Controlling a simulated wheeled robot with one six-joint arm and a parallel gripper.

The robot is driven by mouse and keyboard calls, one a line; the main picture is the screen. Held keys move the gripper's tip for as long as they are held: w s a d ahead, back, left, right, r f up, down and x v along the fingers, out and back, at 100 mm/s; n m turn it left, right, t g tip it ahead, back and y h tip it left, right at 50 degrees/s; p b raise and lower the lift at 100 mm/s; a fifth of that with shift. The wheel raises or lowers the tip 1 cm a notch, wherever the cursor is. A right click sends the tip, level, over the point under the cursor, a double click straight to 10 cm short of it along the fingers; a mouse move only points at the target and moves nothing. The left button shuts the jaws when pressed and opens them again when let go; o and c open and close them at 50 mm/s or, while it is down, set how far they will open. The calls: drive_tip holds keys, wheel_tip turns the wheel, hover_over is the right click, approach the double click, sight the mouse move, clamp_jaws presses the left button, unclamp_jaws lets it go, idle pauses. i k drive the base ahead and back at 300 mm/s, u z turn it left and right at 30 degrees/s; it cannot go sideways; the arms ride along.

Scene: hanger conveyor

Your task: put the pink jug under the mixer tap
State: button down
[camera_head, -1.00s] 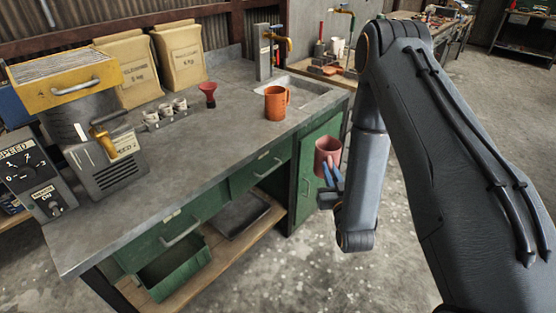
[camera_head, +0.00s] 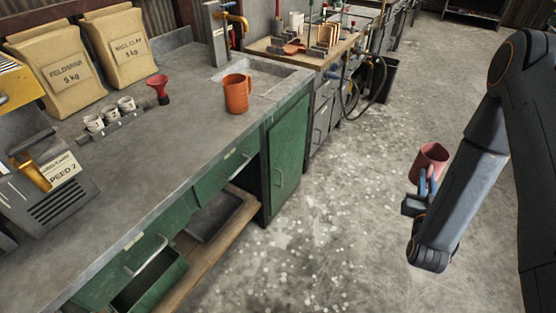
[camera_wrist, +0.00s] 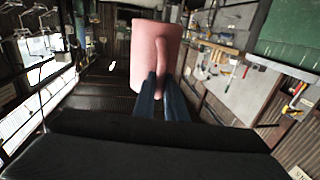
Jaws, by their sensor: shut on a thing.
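The pink jug (camera_head: 429,163) is held up in the air on the right of the head view, above the floor and clear of the bench. My gripper (camera_head: 427,183) is shut on it from below in that picture. In the wrist view the jug (camera_wrist: 150,52) is at top middle, with its handle at the blue fingertips (camera_wrist: 163,84). Two taps show in the head view: a brass tap (camera_head: 30,172) on the front of the grey machine at left, and a brass tap (camera_head: 240,18) on a grey post by the sink. I cannot tell which one is the mixer tap.
An orange mug (camera_head: 236,92) stands by the sink (camera_head: 262,75). A red funnel-shaped thing (camera_head: 158,88), a rack of small cups (camera_head: 112,122) and two sacks (camera_head: 54,64) stand on the bench (camera_head: 170,150). A green drawer (camera_head: 148,285) is open. The floor between is clear.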

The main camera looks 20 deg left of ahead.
sight(93, 238)
drive_tip(key=z, duration=0.5)
drive_tip(key=k, duration=0.9)
drive_tip(key=u, duration=1.55)
